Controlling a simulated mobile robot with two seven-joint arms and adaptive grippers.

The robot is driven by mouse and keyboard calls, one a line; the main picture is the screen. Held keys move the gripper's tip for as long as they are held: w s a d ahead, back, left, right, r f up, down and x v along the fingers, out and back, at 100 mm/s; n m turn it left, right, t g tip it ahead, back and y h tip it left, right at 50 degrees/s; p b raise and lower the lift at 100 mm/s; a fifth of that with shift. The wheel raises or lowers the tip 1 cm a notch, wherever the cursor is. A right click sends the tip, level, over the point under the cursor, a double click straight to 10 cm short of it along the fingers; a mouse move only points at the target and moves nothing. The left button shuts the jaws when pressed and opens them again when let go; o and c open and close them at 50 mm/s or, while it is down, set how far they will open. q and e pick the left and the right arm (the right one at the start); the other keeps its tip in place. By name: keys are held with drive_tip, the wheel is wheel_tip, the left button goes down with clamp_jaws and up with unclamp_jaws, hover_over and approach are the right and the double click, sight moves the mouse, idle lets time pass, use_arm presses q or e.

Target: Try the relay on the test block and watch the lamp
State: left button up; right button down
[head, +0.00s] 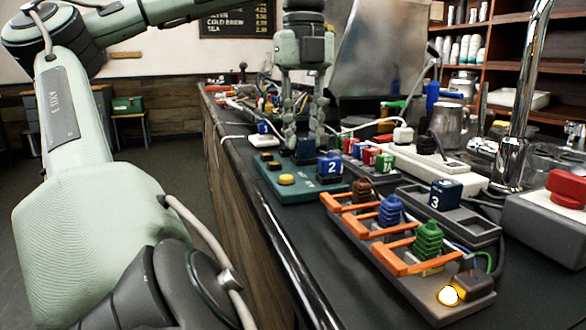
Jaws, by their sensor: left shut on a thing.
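My left gripper (305,143) points straight down over the green block and is shut on a dark blue relay (304,150), mostly hidden between the fingers. I cannot tell whether the relay is seated in the green block or just above it. The green block (310,189), which looks like the test block, has a yellow dome (286,180) on its near end; I cannot tell whether the dome is lit. A blue relay marked 2 (330,165) stands at its right side. My right gripper is not in view.
A grey block (400,277) with orange clips, brown, blue and green ribbed plugs and a glowing lamp (449,295) stands in front. A dark relay marked 3 (446,194) sits in a grey tray. Small red, blue and green blocks (368,153) stand behind. A chrome tap (522,95) rises at right.

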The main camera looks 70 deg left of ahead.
use_arm(q)
drive_tip(key=shift+r, duration=0.2)
drive_tip(key=shift+r+p, duration=2.15)
drive_tip(key=shift+r, duration=0.2)
